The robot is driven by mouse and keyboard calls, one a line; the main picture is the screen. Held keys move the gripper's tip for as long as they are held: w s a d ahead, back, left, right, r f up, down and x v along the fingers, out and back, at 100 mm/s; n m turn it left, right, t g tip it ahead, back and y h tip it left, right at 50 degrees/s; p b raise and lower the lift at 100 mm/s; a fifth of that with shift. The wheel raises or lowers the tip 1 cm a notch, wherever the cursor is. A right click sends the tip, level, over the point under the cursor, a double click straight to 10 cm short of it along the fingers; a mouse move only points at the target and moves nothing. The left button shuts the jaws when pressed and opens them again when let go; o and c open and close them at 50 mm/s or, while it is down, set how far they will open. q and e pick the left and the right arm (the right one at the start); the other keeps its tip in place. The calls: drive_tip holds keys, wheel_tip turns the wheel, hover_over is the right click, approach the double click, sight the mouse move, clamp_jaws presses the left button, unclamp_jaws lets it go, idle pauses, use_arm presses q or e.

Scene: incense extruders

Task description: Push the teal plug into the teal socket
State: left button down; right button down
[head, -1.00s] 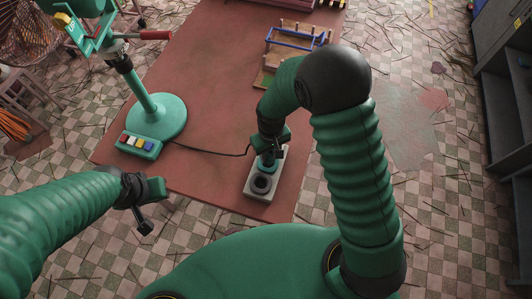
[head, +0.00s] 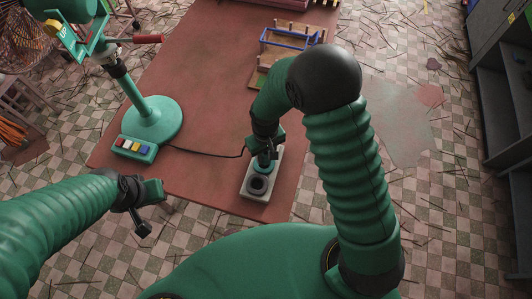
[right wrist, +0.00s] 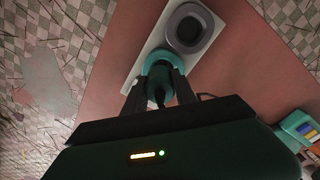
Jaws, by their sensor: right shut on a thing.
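My right gripper (head: 266,154) is over the far end of a pale block (head: 250,194) on the table. It is shut on the dark teal plug (right wrist: 157,88), which is between its fingers in the right wrist view. The plug's front end is at the teal socket (right wrist: 158,65), whose ring shows around it. I cannot tell how deep the plug sits. In the head view the fingers mostly hide the plug, and the teal socket (head: 263,168) shows just below them. My left gripper (head: 146,212) is off the table's near left edge, apart from everything; its finger gap is unclear.
A dark grey socket (head: 257,185) is on the same block, nearer me. A black cable (head: 205,152) runs across the table to a teal button box (head: 135,147) by a green stand (head: 152,120). A wooden rack with blue rails (head: 290,38) stands farther back.

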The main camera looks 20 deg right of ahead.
use_arm(q)
drive_tip(key=shift+a+f, duration=0.25)
drive_tip(key=shift+a, duration=0.15)
use_arm(e)
drive_tip(key=shift+a+f, duration=0.3)
drive_tip(key=shift+a, duration=0.05)
use_arm(q)
drive_tip(key=shift+d+f+b, duration=0.2)
drive_tip(key=shift+d+b, duration=0.1)
drive_tip(key=shift+b, duration=0.15)
use_arm(e)
drive_tip(key=shift+d+f, duration=0.25)
drive_tip(key=shift+f, duration=0.2)
use_arm(q)
drive_tip(key=shift+a+f, duration=0.15)
drive_tip(key=shift+f, duration=0.1)
use_arm(e)
drive_tip(key=shift+a+f, duration=0.15)
drive_tip(key=shift+f, duration=0.15)
use_arm(q)
drive_tip(key=shift+f+b, duration=0.2)
drive_tip(key=shift+b, duration=0.2)
use_arm(e)
drive_tip(key=shift+f, duration=0.35)
drive_tip(key=c, duration=0.9)
unclamp_jaws()
